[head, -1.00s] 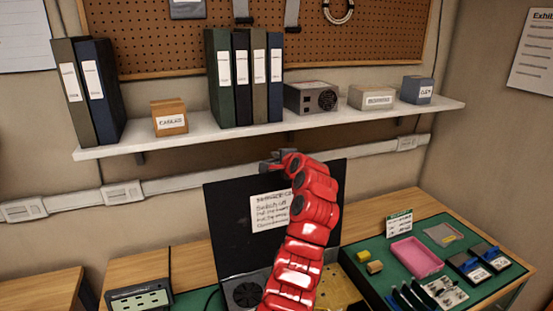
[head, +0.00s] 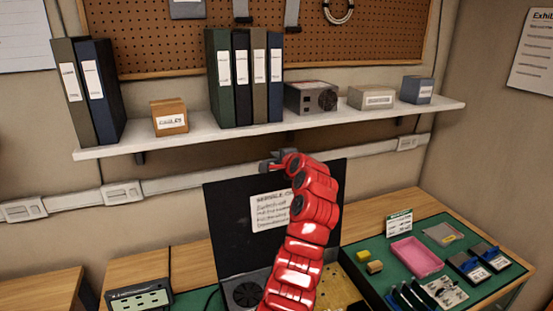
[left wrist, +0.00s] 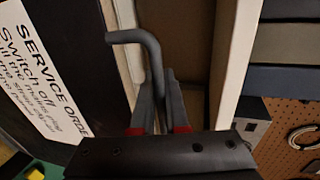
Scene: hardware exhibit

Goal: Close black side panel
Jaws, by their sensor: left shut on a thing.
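The black side panel (head: 228,222) stands upright, open, behind the computer case (head: 246,292), with a white service-order label (head: 268,212) on its face. My left gripper (head: 275,162) is at the panel's top edge. In the left wrist view its fingers (left wrist: 162,115) are shut on a grey bent handle (left wrist: 150,50) beside the black panel (left wrist: 55,35). My red left arm covers the panel's right part and much of the case. My right gripper is not in view.
A white shelf (head: 215,137) with binders and boxes runs above and behind the panel. A green mat (head: 385,283) at the right bears a pink tray (head: 416,257) and small parts.

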